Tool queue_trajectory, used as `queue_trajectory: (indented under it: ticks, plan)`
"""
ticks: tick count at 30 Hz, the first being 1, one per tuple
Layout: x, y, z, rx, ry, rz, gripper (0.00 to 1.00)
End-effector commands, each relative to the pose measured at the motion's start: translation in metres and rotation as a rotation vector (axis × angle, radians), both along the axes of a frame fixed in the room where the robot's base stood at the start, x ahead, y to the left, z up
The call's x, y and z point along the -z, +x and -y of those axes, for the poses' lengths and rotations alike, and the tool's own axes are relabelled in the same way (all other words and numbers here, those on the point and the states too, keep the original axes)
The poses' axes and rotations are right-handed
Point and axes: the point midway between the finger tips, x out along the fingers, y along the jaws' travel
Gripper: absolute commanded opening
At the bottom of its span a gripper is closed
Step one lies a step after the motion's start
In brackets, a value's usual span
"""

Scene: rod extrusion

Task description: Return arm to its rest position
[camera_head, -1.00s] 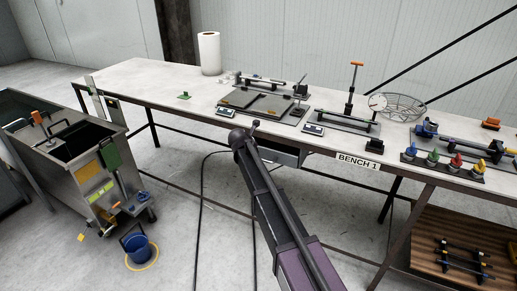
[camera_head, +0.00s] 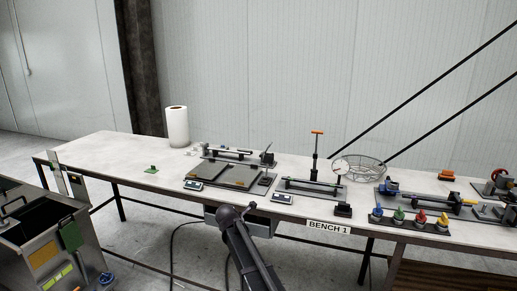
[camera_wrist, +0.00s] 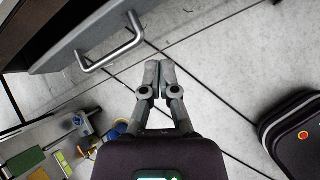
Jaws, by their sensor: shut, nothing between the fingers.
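My gripper (camera_wrist: 158,80) is shut and empty in the wrist view, its two grey fingers together over the bare concrete floor. A metal bar handle (camera_wrist: 112,48) on a grey panel lies up and to the left of the fingertips there, apart from them. In the head view my arm (camera_head: 243,245) rises from the bottom edge, in front of the bench (camera_head: 110,165). The fingers cannot be made out in that view.
The bench carries a paper roll (camera_head: 177,127), a dark plate fixture (camera_head: 225,175), an orange-handled press (camera_head: 315,165), a wire basket (camera_head: 360,168) and several coloured knobs. A steel cart (camera_head: 40,240) stands left. A dark case (camera_wrist: 295,130) is at the right in the wrist view.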

Motion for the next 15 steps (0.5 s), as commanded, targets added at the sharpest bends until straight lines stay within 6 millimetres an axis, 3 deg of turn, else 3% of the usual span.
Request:
queue_trajectory:
  ticks: [1,3,15]
  plan:
    - [-0.004,-0.015,0.019,0.077,0.047,-0.005,0.0]
    - [-0.004,-0.029,0.038,0.188,0.117,-0.009,0.0]
    - [-0.009,-0.118,0.134,0.849,0.466,-0.023,0.0]
